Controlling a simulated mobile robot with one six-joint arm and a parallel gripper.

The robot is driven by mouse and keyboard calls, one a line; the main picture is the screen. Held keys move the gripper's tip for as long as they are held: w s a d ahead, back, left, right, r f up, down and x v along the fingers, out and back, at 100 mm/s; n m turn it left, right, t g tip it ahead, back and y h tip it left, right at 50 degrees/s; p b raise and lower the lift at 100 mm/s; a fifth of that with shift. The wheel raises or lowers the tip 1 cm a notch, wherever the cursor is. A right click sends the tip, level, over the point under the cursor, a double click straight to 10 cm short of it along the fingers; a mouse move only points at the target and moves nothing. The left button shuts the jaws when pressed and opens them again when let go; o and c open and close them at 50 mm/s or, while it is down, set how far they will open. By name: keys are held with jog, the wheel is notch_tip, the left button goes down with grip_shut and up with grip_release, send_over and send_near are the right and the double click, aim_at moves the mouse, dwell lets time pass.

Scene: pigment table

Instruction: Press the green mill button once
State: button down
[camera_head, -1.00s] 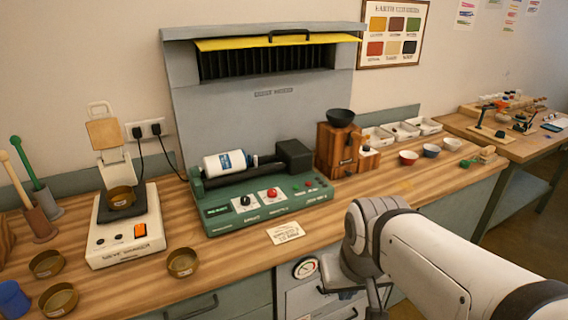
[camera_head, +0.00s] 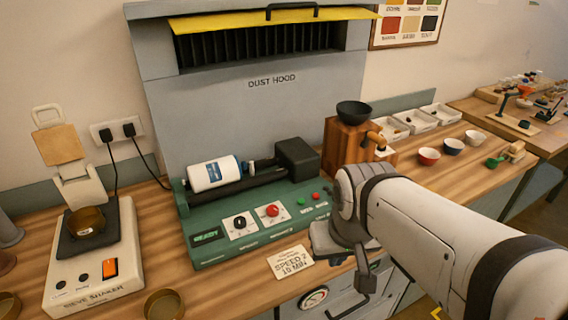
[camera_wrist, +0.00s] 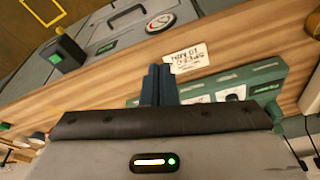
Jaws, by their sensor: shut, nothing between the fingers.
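The green mill (camera_head: 222,251) stands on the bench with a white jar on its rollers.
A paper card (camera_head: 290,263) lies in front of the mill. The sieve shaker (camera_head: 108,275) stands left, the wooden grinder (camera_head: 345,143) right. Small bowls (camera_head: 429,156) and white trays are farther right. The dust hood (camera_head: 270,110) rises behind. A gauge (camera_head: 314,298) is on the bench front.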

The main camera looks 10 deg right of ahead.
jog(key=w+a+r+m+y+p, duration=0.2)
jog(key=w+a+m+y+p, duration=0.15)
jog(key=w, duration=0.35)
jog(key=m+t+y+p, duration=0.1)
jog(key=m+t+p, duration=0.35)
jog(key=m, duration=1.35)
send_over(301, 201)
jog(key=f, duration=0.2)
jog(key=shift+s+d+r+n+t, duration=0.25)
jog(key=shift+s+d+t, duration=0.1)
jog(key=shift+d, duration=0.1)
jog(key=shift+f, duration=0.15)
notch_tip(301, 201, down, 8)
jog(key=b, duration=0.7)
jog(key=shift+f+b, duration=0.3)
jog(key=shift+b, duration=0.35)
